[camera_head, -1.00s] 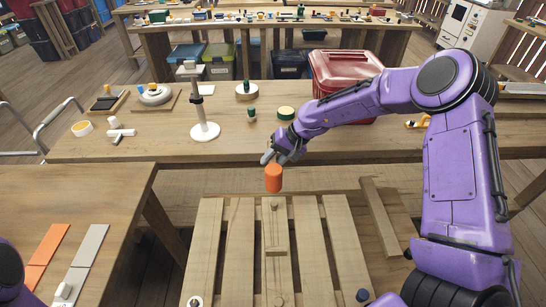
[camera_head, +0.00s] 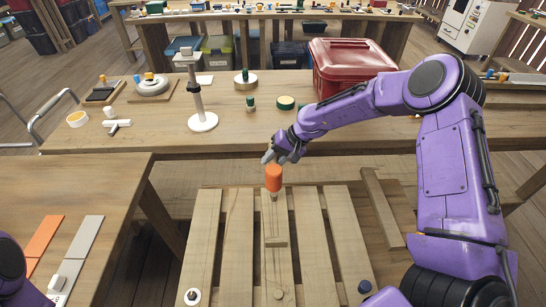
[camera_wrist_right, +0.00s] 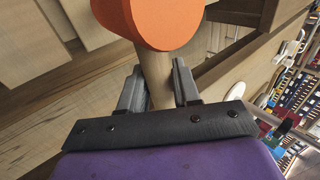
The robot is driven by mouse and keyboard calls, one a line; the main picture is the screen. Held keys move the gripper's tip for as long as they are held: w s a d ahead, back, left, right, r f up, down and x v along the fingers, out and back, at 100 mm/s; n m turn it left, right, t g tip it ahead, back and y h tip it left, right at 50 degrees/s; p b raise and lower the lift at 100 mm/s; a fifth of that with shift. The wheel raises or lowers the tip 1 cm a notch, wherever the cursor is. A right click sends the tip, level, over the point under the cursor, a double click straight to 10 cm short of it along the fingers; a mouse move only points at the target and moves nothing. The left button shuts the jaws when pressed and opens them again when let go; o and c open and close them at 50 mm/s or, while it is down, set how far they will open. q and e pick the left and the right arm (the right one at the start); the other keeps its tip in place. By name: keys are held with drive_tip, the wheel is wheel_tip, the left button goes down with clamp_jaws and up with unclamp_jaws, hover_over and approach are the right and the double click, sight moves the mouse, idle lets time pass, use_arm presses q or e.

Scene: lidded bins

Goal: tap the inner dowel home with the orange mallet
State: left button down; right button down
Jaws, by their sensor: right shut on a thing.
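My right gripper (camera_head: 270,157) is shut on the wooden handle (camera_wrist_right: 155,75) of the orange mallet (camera_head: 273,178). The mallet's orange head also shows large in the right wrist view (camera_wrist_right: 150,15). The head hangs over the far end of the middle slat of a slatted wooden pallet (camera_head: 238,225). A small wooden dowel end (camera_head: 273,197) shows just under the head, mostly covered by it; I cannot tell whether they touch. Another round dowel end (camera_head: 278,294) shows at the near end of the same slat. My left gripper is out of view.
A white ring piece (camera_head: 192,297) and a dark blue knob (camera_head: 365,287) sit at the near corners. A loose plank (camera_head: 383,208) lies at the right. A workbench with a red bin (camera_head: 345,72) stands behind.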

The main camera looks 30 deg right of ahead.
idle(0.4)
wheel_tip(320, 180, down, 5)
drive_tip(key=b, duration=0.3)
wheel_tip(320, 180, up, 4)
drive_tip(key=p, duration=0.4)
drive_tip(key=shift+r, duration=0.1)
drive_tip(key=shift+f, duration=0.25)
